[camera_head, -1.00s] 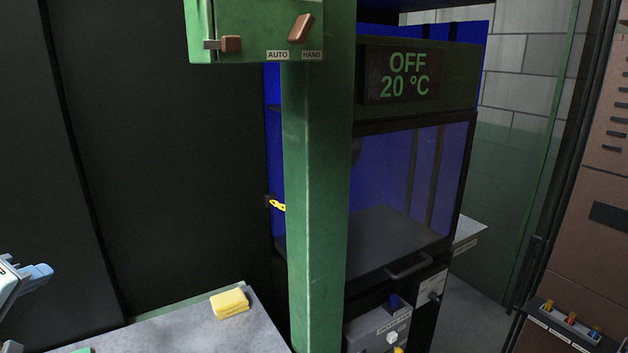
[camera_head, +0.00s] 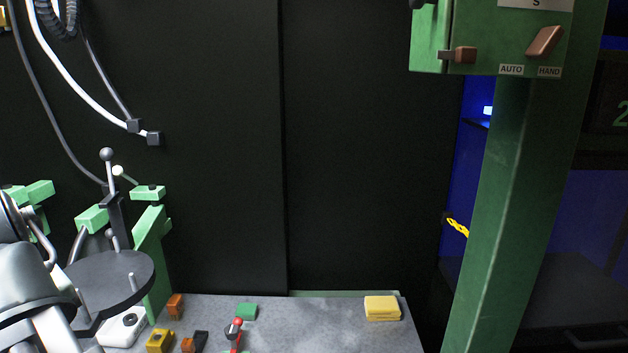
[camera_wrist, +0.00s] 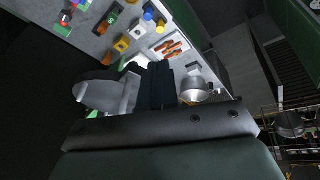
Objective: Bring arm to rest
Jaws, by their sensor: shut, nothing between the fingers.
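My gripper (camera_wrist: 160,70) is shut and empty in the wrist view, its dark fingers close together above the padded wrist body. Below and around it lies a grey worktop (camera_wrist: 110,22). A dark round plate (camera_wrist: 98,90) is to the left of the fingers, and a silver metal pot (camera_wrist: 197,88) is to the right. I cannot tell whether the fingers touch either. In the head view my pale arm links are at the lower left, beside the round plate on its green stand (camera_head: 148,262); my fingers do not show there.
A green post (camera_head: 510,210) with an AUTO/HAND switch box stands right. Cables hang at upper left.

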